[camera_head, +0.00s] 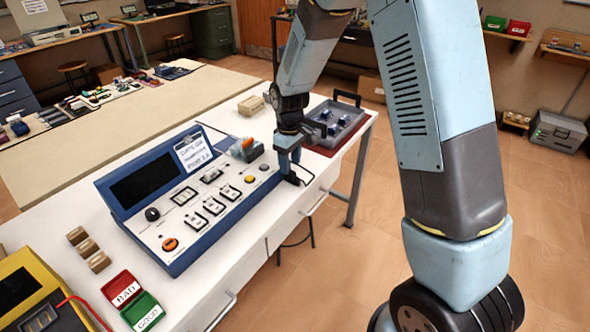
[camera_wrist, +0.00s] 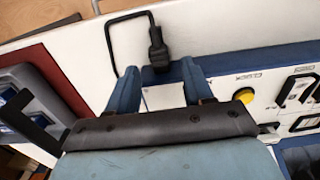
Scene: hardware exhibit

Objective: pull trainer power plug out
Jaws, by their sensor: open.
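The blue trainer (camera_head: 155,228) sits on the white bench with its panel of switches and buttons facing up. In the wrist view its blue edge (camera_wrist: 240,60) runs across the picture. The black power plug (camera_wrist: 157,48) stands at that edge, apparently seated in it, with its black cord looping left over the bench. My gripper (camera_wrist: 159,70) is open, its two blue fingers pointing toward the plug, one to each side. I cannot tell whether they touch it. In the head view my gripper (camera_head: 289,168) is at the trainer's right end and hides the plug.
A grey tray with blue parts (camera_head: 333,128) lies on a red mat behind my gripper. A clear bin (camera_head: 246,149) stands by the trainer's back corner. Red and green boxes (camera_head: 133,298) and a yellow device (camera_head: 38,292) are at the bench's near left. Bare bench top surrounds the cord.

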